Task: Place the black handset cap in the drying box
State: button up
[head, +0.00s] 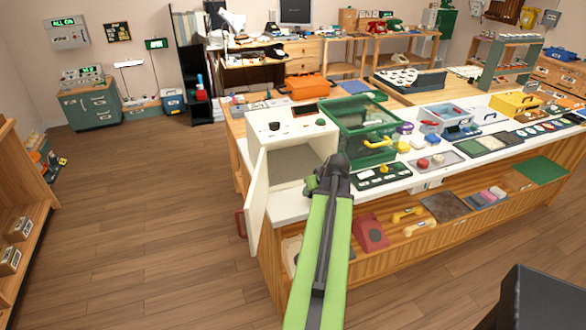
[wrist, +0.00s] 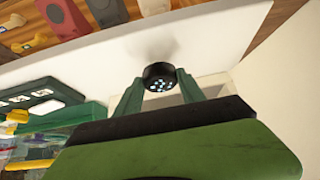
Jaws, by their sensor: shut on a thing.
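The black handset cap (wrist: 160,76), round with small pale marks on its face, is between the two green fingers of my gripper (wrist: 158,88) in the wrist view. My gripper is shut on it. In the head view my gripper (head: 312,184) is small and dark at the arm's end, in front of the open white box's lower right; the cap cannot be made out there. The white box (head: 262,128), which looks like the drying box, stands at the counter's left end with its door (head: 257,203) swung open to the left. Its inside looks empty where visible.
A green clear-sided case (head: 355,118) stands right of the white box. Trays and small parts cover the white counter (head: 290,207) farther right. A lower shelf holds a red part (head: 370,233) and yellow handsets (head: 407,214). The wooden floor (head: 150,220) on the left is clear.

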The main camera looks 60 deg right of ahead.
aim_at(294, 169)
jog(key=w+d, duration=0.3)
jog(key=w, duration=0.1)
jog(key=w+d, duration=0.3)
jog(key=w, duration=0.2)
jog(key=w+d, duration=0.4)
jog(key=w, duration=0.1)
jog(key=shift+s+a+f, duration=0.1)
jog(key=shift+a+f, duration=0.05)
jog(key=shift+f, duration=0.1)
jog(key=shift+r, duration=0.15)
jog(key=shift+f+b, duration=0.2)
jog(key=shift+b, duration=0.1)
jog(key=o, duration=1.5)
jog(key=shift+r, duration=0.1)
jog(key=shift+c, duration=0.2)
